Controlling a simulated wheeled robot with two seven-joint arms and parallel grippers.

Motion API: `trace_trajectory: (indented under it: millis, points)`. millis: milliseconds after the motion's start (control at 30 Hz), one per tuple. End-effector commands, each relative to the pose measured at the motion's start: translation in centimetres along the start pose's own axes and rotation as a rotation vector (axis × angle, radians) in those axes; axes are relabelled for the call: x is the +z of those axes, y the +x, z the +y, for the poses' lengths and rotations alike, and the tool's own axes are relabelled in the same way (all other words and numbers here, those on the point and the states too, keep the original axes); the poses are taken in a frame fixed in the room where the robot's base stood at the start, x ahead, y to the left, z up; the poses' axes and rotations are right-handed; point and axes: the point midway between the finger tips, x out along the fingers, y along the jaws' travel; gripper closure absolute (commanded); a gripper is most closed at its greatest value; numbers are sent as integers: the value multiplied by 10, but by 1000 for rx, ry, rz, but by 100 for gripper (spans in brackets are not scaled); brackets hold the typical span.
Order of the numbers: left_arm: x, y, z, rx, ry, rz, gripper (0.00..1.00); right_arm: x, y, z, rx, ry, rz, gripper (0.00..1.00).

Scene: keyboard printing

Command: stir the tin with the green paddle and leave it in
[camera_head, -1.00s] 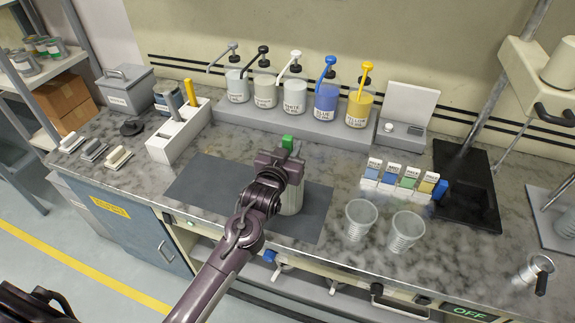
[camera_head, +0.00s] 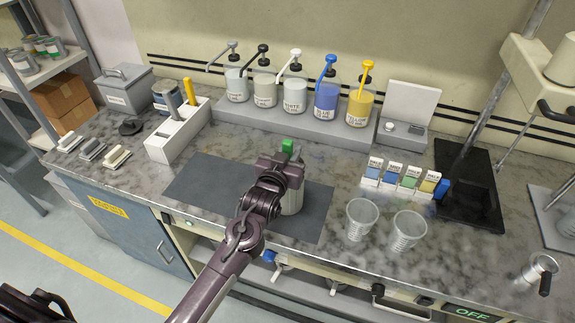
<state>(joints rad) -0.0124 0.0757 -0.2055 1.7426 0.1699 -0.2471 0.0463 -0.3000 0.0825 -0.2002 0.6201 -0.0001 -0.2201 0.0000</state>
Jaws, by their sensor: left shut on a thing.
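A tin (camera_head: 292,199) stands on the dark grey mat (camera_head: 211,189) in the middle of the counter, mostly hidden behind my left gripper. The green paddle's top (camera_head: 288,146) shows just beyond the gripper, above the tin. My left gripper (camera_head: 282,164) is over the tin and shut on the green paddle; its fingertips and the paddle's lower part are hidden. My right gripper is not in view; a dark part of me shows at the bottom left corner.
A white holder (camera_head: 178,135) with a yellow-handled and a blue-grey paddle stands at the left. Several pump bottles (camera_head: 295,95) line the back. Two clear cups (camera_head: 361,218) and colour cards (camera_head: 389,178) stand right of the mat.

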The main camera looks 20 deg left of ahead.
Motion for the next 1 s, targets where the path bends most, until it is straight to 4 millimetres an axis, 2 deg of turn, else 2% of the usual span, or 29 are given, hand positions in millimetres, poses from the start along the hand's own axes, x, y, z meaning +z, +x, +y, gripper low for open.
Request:
trace_trajectory:
  millis: [233, 267, 400, 433, 633, 900, 967, 1000]
  points:
    - [0, 0, 0, 0, 0, 1, 100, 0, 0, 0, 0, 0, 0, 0]
    - [0, 0, 0, 0, 0, 1, 75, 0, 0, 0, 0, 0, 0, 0]
    - [0, 0, 0, 0, 0, 1, 57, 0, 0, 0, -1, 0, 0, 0]
    - [0, 0, 0, 0, 0, 1, 54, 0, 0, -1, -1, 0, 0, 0]
    - [0, 0, 0, 0, 0, 0, 52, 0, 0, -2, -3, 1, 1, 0]
    - [0, 0, 0, 0, 0, 0, 17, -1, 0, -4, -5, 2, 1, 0]
    - [0, 0, 0, 0, 0, 0, 9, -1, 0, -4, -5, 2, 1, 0]
    - [0, 0, 0, 0, 0, 0, 8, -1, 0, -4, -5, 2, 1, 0]
